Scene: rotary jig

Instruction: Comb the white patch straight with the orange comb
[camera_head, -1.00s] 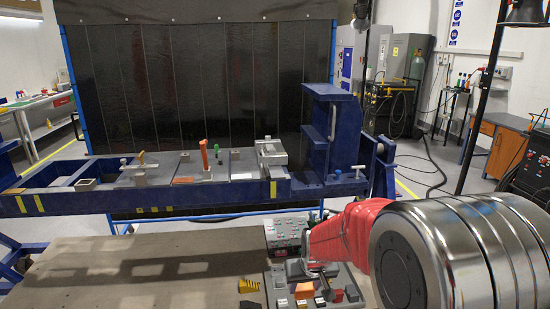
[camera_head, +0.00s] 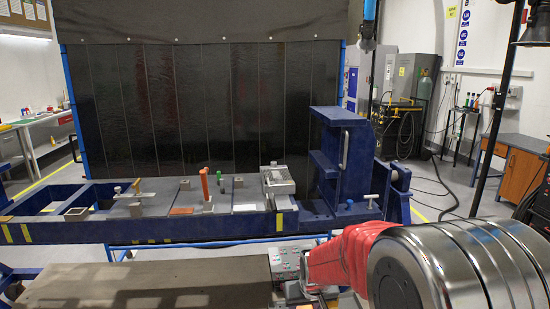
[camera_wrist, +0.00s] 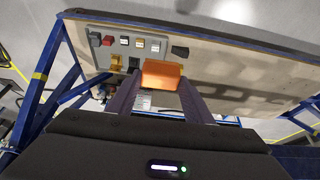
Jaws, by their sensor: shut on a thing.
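In the wrist view my gripper (camera_wrist: 160,84) is shut on an orange block-like thing (camera_wrist: 164,73), which I take to be the orange comb. Its teeth cannot be made out. A small white patch (camera_head: 244,208) lies flat on the grey plate of the blue jig (camera_head: 150,228) in the head view, right of the green peg. The held thing does not show there.
The wrist view shows a grey panel (camera_wrist: 109,63) with several coloured blocks on a wooden bench. On the jig, an orange peg (camera_head: 205,185), a green peg (camera_head: 221,186) and a grey clamp block (camera_head: 278,182) stand near the patch. A tall blue bracket (camera_head: 325,165) rises to the right.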

